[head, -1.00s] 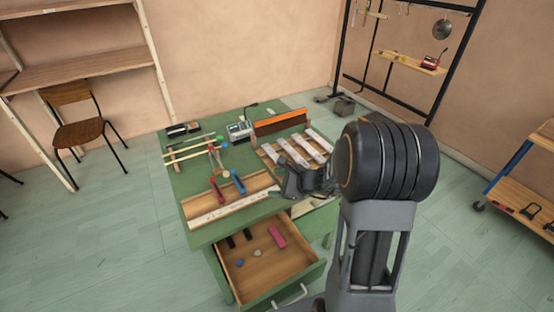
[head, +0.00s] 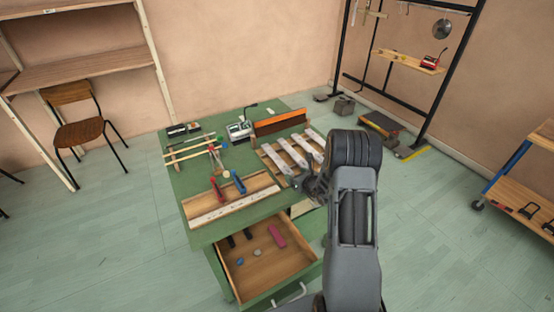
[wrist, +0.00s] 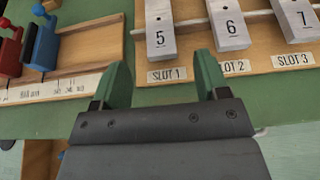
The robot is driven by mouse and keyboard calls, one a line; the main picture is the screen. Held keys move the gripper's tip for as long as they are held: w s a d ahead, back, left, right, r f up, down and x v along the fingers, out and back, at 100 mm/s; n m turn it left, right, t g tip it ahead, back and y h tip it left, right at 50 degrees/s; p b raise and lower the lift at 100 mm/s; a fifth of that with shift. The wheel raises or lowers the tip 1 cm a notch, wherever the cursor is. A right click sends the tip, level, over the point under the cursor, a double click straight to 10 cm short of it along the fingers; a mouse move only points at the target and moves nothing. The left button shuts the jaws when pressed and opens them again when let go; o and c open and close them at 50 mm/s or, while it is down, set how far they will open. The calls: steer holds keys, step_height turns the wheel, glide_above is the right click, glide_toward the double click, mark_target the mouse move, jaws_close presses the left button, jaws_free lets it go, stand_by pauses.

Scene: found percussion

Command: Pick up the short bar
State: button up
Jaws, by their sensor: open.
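Several grey metal bars lie across a wooden rack on the green bench. The wrist view shows bar 5 (wrist: 161,30) above the SLOT 1 label, bar 6 (wrist: 229,25) above SLOT 2 and bar 7 (wrist: 298,20) at SLOT 3. I cannot tell which is the short bar. My gripper (wrist: 162,62) is open and empty, its two green fingers apart near the front edge of the rack, either side of bar 5's near end in the picture.
A shallow wooden tray (head: 232,208) with red and blue handled tools lies left of the rack. An open drawer (head: 262,262) below holds a pink block and small pieces. An orange-topped brush-like item (head: 279,122) stands behind the rack. Bare green bench (wrist: 90,120) shows in front.

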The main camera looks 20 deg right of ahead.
mark_target(286, 169)
steer(key=shift+p+x, duration=0.7)
steer(key=shift+x, duration=2.15)
steer(key=shift+c, duration=0.5)
steer(key=c, duration=1)
steer(key=shift+r, duration=0.15)
steer(key=shift+r, duration=0.25)
step_height(286, 169, up, 3)
steer(key=shift+f+b, duration=0.25)
steer(key=shift+b, duration=0.4)
steer(key=s+a+r, duration=0.3)
steer(key=s+a+r+b, duration=0.1)
steer(key=s+a+r, duration=0.1)
steer(key=s+r, duration=0.1)
steer(key=s+a+r+b, duration=0.1)
steer(key=s+a+r, duration=0.2)
steer(key=s, duration=0.2)
steer(key=shift+a+r, duration=0.3)
steer(key=shift+r, duration=0.05)
